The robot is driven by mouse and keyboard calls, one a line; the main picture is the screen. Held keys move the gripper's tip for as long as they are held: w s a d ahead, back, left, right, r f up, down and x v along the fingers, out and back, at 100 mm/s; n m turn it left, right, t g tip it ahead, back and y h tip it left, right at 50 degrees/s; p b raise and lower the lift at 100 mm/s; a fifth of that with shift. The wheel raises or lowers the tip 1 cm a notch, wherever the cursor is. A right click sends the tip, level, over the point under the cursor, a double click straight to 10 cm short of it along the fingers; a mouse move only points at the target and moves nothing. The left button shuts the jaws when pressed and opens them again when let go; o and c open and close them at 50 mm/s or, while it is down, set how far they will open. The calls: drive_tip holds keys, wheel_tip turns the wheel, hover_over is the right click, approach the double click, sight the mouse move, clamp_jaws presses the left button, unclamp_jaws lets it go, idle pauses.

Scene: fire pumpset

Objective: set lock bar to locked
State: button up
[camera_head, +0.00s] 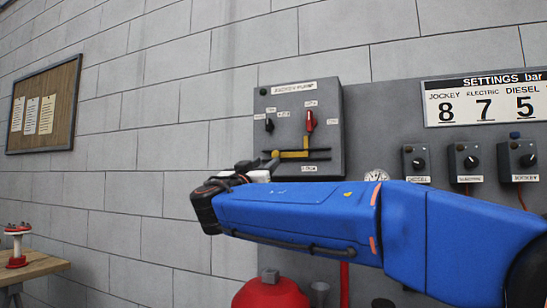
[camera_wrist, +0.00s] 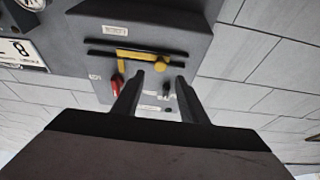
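The lock bar (camera_head: 293,154) is a yellow bar lying level between two dark rails on the lower front of a grey control box (camera_head: 328,100). A short yellow upright shows by the red handle. In the wrist view, which is upside down, the bar (camera_wrist: 138,57) has a rounded yellow knob (camera_wrist: 160,63). My gripper (camera_head: 262,166) is in front of the box's lower left. In the wrist view my gripper (camera_wrist: 160,75) is open, with an empty gap between its fingertips and the knob just beyond it. I cannot tell whether a finger touches the bar.
The box has a red handle (camera_head: 310,121) and a black knob (camera_head: 269,125). Several small knob boxes (camera_head: 464,162) and a settings sign (camera_head: 486,98) are at the right. A red tank (camera_head: 270,293) is below my arm.

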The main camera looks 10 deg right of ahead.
sight(275, 154)
drive_tip(key=x, duration=0.8)
